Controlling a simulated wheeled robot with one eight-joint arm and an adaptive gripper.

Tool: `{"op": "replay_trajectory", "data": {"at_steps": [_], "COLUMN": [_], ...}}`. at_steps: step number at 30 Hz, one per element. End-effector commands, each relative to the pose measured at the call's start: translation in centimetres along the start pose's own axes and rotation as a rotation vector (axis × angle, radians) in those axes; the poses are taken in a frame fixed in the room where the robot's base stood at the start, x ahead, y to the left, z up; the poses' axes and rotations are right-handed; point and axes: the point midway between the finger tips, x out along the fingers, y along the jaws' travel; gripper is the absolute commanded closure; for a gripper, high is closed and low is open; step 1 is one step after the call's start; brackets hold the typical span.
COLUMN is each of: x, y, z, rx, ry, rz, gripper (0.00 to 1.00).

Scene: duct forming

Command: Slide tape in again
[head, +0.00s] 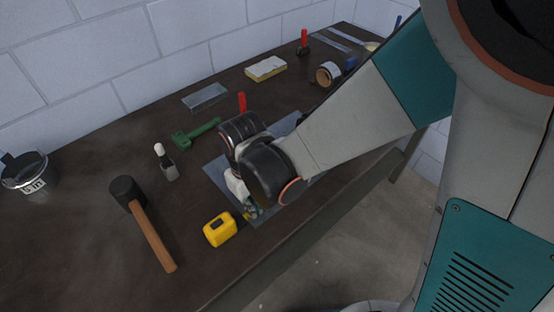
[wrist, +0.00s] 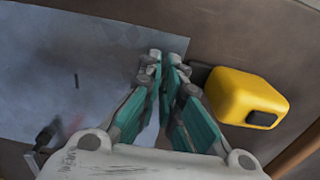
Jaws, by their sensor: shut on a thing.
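The yellow tape measure (head: 220,229) lies on the bench near its front edge, beside the lower left corner of a grey metal sheet (head: 269,212). In the wrist view the tape measure (wrist: 245,97) is right of my fingertips, with a short dark piece (wrist: 199,73) between its case and the fingers. My gripper (head: 252,210) is low at the sheet's near left corner; it also shows in the wrist view (wrist: 166,62). Its fingers are closed together on what appears to be the tape's end. The fingers hide most of the held part. The sheet (wrist: 70,70) fills the upper left there.
A mallet (head: 152,232), a small bottle (head: 165,162) and a tin (head: 24,174) stand or lie left. A green tool (head: 196,133), metal piece (head: 205,97), sponge-like block (head: 265,69) and tape roll (head: 328,75) lie farther back. The bench's front edge is close.

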Motion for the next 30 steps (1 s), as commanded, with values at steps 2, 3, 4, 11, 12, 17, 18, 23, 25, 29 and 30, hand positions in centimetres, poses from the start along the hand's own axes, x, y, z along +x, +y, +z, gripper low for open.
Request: {"op": "replay_trajectory", "data": {"at_steps": [2, 3, 4, 11, 12, 17, 18, 23, 25, 29, 30], "x": [0.0, 0.0, -0.1, -0.1, -0.1, -0.1, -0.1, -0.1, -0.1, -0.1, -0.1], "y": [-1.3, -1.8, -2.0, -3.0, -3.1, -3.1, -3.1, -3.2, -3.1, -3.1, -3.1], "z": [0.1, 0.1, 0.1, 0.1, 0.1, 0.1, 0.1, 0.1, 0.1, 0.1, 0.2], "rx": [-0.005, -0.005, -0.004, -0.003, -0.003, -0.003, -0.003, -0.004, -0.004, -0.004, -0.004], "ry": [0.001, 0.001, 0.001, 0.002, 0.002, 0.003, 0.003, 0.003, 0.002, 0.002, 0.002], "rz": [0.0, 0.0, 0.0, -0.001, -0.001, -0.003, -0.003, -0.004, -0.003, -0.003, -0.003], "gripper": [1.0, 1.0, 1.0, 1.0, 1.0, 1.0, 1.0, 0.74, 0.74, 0.74, 0.74]}}
